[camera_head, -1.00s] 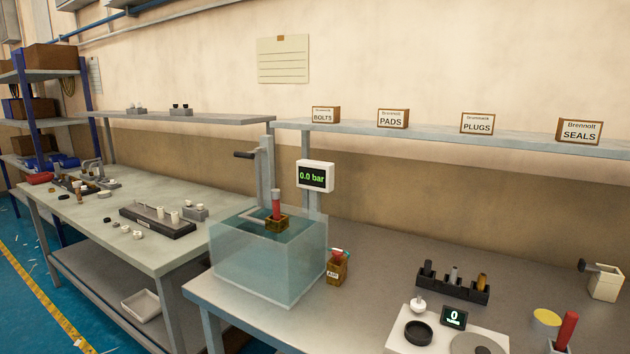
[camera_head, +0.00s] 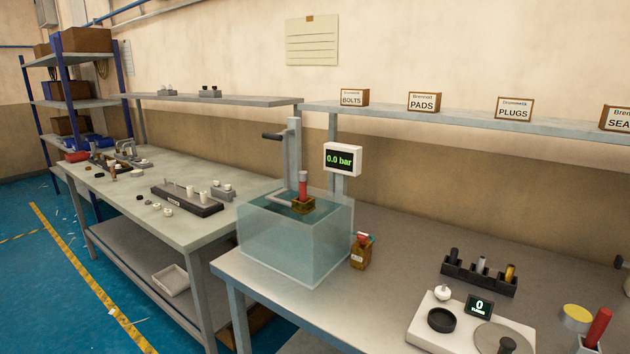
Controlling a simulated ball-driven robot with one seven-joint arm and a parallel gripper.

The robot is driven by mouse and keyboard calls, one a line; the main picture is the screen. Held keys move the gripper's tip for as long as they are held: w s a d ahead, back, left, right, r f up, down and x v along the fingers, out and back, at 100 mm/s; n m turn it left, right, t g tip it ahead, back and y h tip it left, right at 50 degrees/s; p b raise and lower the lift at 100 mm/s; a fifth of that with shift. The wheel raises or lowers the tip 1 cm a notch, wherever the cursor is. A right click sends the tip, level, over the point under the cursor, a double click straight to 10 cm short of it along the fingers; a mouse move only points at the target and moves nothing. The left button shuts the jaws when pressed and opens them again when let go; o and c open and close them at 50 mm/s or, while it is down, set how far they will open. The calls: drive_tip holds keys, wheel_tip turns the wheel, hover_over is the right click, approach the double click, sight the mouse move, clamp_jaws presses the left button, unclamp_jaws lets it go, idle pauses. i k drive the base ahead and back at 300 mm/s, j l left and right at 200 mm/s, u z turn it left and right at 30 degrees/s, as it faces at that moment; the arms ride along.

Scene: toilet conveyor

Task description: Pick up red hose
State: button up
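No part is plainly recognisable as a red hose. A small brown container (camera_head: 360,256) stands on the near bench beside the water tank, with a small red piece (camera_head: 364,237) and a teal piece at its top, too small to tell apart. A red cylinder (camera_head: 303,188) with a pale top stands upright in a brass-coloured holder (camera_head: 303,205) at the tank's top. Another red cylinder (camera_head: 599,327) leans slightly in a grey holder at the lower right. My gripper is not in view.
The clear water tank (camera_head: 290,245) stands on the near bench's left end, under a lever post and a 0.0 bar display (camera_head: 342,159). A scale (camera_head: 470,330) and black rack (camera_head: 479,274) stand right. Blue floor (camera_head: 60,290) is open at left.

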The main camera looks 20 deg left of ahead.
sight(302, 175)
drive_tip(key=i+u, duration=0.1)
drive_tip(key=u, duration=0.6)
